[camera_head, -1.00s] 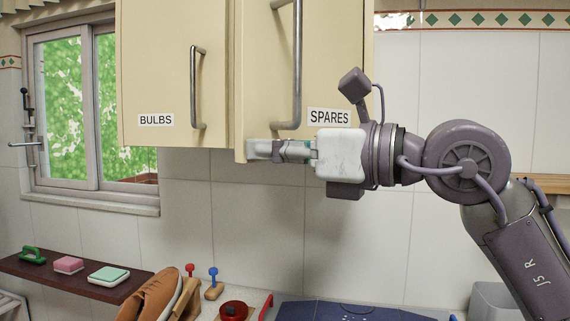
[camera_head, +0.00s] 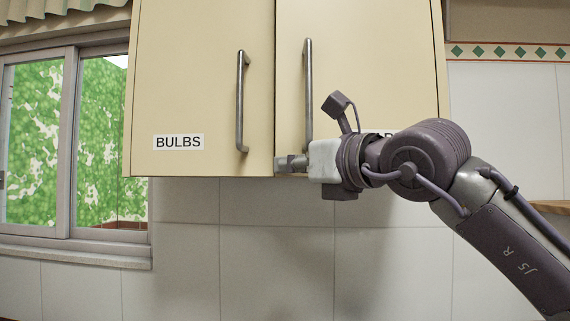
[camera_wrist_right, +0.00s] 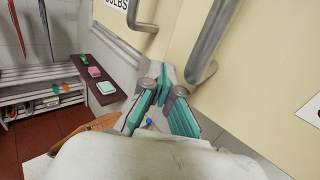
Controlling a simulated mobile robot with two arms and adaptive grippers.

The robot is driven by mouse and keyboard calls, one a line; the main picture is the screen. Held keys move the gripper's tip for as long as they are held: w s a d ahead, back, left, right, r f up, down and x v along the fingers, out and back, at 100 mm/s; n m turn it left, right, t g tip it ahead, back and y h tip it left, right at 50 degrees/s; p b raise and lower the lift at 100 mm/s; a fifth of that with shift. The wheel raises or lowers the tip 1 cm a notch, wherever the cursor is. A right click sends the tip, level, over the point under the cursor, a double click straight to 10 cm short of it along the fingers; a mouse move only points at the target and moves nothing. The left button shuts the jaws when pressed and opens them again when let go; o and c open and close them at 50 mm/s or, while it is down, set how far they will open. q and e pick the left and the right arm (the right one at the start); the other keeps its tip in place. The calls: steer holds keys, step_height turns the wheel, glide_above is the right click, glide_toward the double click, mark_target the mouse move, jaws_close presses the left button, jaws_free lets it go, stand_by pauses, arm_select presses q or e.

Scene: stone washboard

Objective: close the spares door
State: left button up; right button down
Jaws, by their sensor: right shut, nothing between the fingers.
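The spares door (camera_head: 360,70) is the cream cupboard door on the right, with a long metal bar handle (camera_head: 308,95). Its label is mostly hidden behind my right arm. In the head view it looks about flush with the bulbs door (camera_head: 200,80); I cannot tell whether a small gap is left. My right gripper (camera_head: 284,164) is shut and empty, at the door's lower left corner, below the handle. In the wrist view its teal-padded fingers (camera_wrist_right: 163,82) are beside the door face and handle (camera_wrist_right: 212,42); contact is unclear. My left gripper is not in view.
A window (camera_head: 75,140) is at the left. White tiled wall (camera_head: 270,260) lies below the cupboard.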

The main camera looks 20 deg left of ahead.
steer(key=w, duration=0.1)
steer(key=w+a+p, duration=0.1)
steer(key=shift+w+a+r, duration=0.1)
steer(key=shift+w+r, duration=0.1)
steer(key=shift+w, duration=0.1)
steer(key=shift+w+a+f+p, duration=0.1)
steer(key=shift+w+a+p, duration=0.1)
steer(key=shift+w+p, duration=0.15)
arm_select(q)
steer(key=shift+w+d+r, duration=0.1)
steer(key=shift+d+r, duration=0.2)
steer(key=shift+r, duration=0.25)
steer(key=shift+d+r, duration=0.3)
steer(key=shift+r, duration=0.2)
arm_select(e)
steer(key=shift+d, duration=0.1)
steer(key=shift+w, duration=0.1)
